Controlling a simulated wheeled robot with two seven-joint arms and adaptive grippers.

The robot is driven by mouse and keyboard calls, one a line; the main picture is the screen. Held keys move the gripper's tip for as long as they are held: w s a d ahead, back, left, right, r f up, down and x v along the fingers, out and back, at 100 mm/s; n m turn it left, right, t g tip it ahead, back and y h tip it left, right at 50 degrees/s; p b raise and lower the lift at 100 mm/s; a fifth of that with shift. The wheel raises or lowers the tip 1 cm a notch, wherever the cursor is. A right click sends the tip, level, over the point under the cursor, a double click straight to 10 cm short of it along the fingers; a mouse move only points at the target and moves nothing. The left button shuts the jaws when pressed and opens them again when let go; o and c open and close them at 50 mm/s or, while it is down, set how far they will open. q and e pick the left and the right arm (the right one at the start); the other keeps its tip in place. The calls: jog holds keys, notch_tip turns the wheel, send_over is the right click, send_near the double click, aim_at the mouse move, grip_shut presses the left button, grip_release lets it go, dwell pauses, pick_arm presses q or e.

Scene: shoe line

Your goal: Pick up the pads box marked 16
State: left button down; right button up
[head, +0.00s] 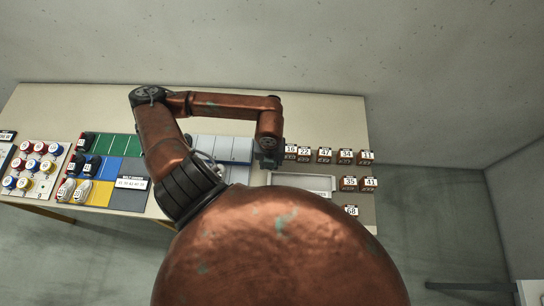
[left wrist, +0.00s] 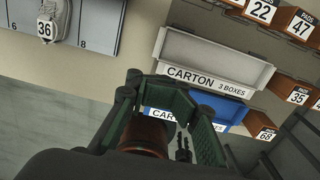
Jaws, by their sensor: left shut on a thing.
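The pads box marked 16 (head: 290,149) is a small brown box with a white label, right beside my left gripper (head: 268,158) in the head view. It appears close to the box marked 22 (head: 304,151). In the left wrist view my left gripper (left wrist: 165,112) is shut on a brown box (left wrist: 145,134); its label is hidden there. The gripper looks raised, with the carton trays beyond its fingers. My right gripper is not in view.
Other pads boxes stand to the right, such as 47 (head: 325,154), 35 (head: 349,182) and 68 (head: 351,211). A grey carton tray (left wrist: 205,52) and a blue one (left wrist: 232,112) lie near the gripper. A shoe marked 36 (left wrist: 47,22) lies at upper left.

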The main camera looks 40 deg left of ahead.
pick_arm(q)
jog(key=c, duration=1.7)
grip_release()
jog(key=o, duration=1.1)
jog(key=shift+o, duration=0.2)
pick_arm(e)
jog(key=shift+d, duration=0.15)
pick_arm(q)
jog(key=shift+r, duration=0.1)
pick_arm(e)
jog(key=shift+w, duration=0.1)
